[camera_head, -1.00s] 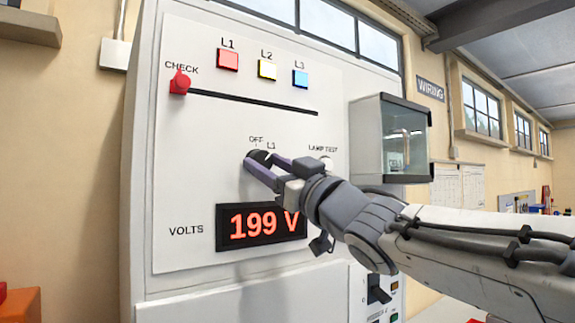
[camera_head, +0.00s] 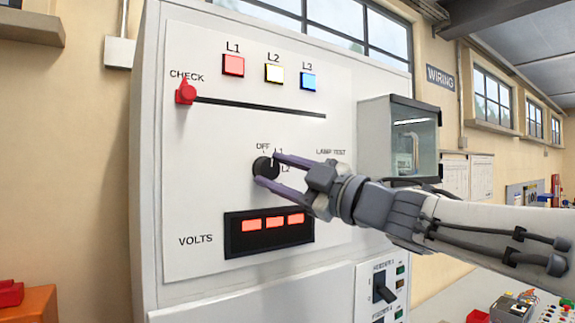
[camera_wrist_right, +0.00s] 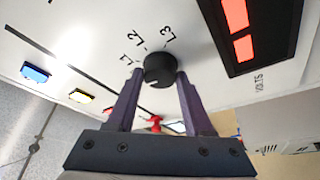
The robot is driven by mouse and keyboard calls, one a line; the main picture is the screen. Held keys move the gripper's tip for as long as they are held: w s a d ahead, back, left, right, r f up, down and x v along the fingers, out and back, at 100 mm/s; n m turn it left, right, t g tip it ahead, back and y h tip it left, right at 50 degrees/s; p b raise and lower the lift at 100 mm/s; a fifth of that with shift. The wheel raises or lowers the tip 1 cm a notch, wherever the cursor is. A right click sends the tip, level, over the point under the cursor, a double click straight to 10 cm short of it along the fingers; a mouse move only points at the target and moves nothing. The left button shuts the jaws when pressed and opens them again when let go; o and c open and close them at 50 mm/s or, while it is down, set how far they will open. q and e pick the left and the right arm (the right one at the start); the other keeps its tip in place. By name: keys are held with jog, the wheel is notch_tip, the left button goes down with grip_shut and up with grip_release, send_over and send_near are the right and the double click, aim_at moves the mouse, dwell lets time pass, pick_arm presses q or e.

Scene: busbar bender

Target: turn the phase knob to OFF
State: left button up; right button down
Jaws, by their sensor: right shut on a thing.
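The phase knob (camera_head: 262,168) is a round black dial on the white panel (camera_head: 200,150), with OFF, L1 and L2 labels showing around it in the head view. In the right wrist view the knob (camera_wrist_right: 160,69) sits between my two finger tips, with L1, L2 and L3 printed beside it; OFF does not show there. My right gripper (camera_head: 267,169) is shut on the knob, one finger above and one below in the head view. My left gripper is not in view.
The VOLTS display (camera_head: 268,233) below shows dashes. A red CHECK knob (camera_head: 186,92) sits at the left end of a dark slot, under the L1, L2 and L3 lamps (camera_head: 274,72). A glass-fronted box (camera_head: 414,145) stands out to the right of the cabinet.

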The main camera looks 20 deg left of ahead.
jog(key=shift+n+g, duration=0.3)
jog(key=shift+n, duration=0.4)
jog(key=shift+p, duration=0.3)
jog(key=shift+c, duration=1.4)
grip_release()
jog(key=shift+s+d+f+b, duration=0.1)
jog(key=shift+d+f+b, duration=0.1)
jog(key=shift+d+b, duration=0.25)
jog(key=b+v, duration=0.4)
jog(key=v, duration=0.5)
jog(key=shift+d, duration=0.3)
